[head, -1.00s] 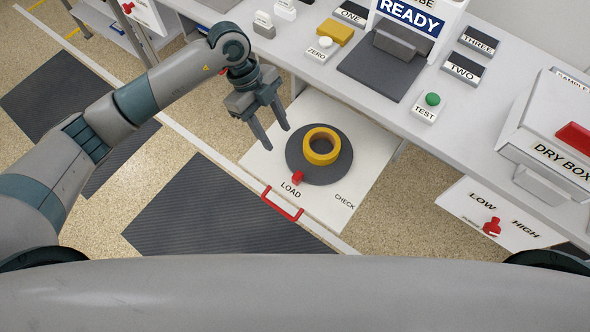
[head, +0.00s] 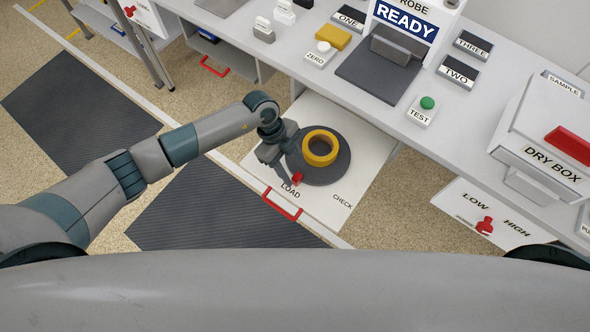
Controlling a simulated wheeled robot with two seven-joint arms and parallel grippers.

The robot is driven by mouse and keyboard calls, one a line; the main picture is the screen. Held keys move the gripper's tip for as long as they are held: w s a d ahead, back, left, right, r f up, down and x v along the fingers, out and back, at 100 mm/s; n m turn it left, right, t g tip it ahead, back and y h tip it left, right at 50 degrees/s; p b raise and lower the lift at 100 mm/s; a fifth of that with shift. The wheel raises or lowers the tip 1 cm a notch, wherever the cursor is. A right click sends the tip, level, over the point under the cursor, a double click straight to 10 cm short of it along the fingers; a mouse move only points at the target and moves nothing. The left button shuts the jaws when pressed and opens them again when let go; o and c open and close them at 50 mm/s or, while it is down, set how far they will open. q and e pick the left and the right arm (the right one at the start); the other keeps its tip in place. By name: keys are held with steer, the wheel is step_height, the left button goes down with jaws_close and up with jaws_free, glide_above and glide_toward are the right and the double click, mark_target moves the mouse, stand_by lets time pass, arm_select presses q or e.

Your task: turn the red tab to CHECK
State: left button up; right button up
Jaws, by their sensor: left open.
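The red tab (head: 297,178) sits on the front edge of a dark grey round turntable (head: 333,175), beside the word LOAD. The word CHECK (head: 342,200) is printed to its right on the white pulled-out drawer (head: 318,212). A yellow ring (head: 320,148) lies on the turntable. My left gripper (head: 287,178) is low over the turntable's left edge, with its fingers pointing down close to the tab. It is open; whether a finger touches the tab I cannot tell. My right gripper is not in view.
A red drawer handle (head: 281,205) is at the drawer's front edge. Behind is a grey bench with a READY display (head: 404,20), a green TEST button (head: 427,103) and a DRY BOX (head: 545,150).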

arm_select(q)
steer(key=shift+x, duration=1.05)
steer(key=shift+c, duration=0.7)
jaws_close()
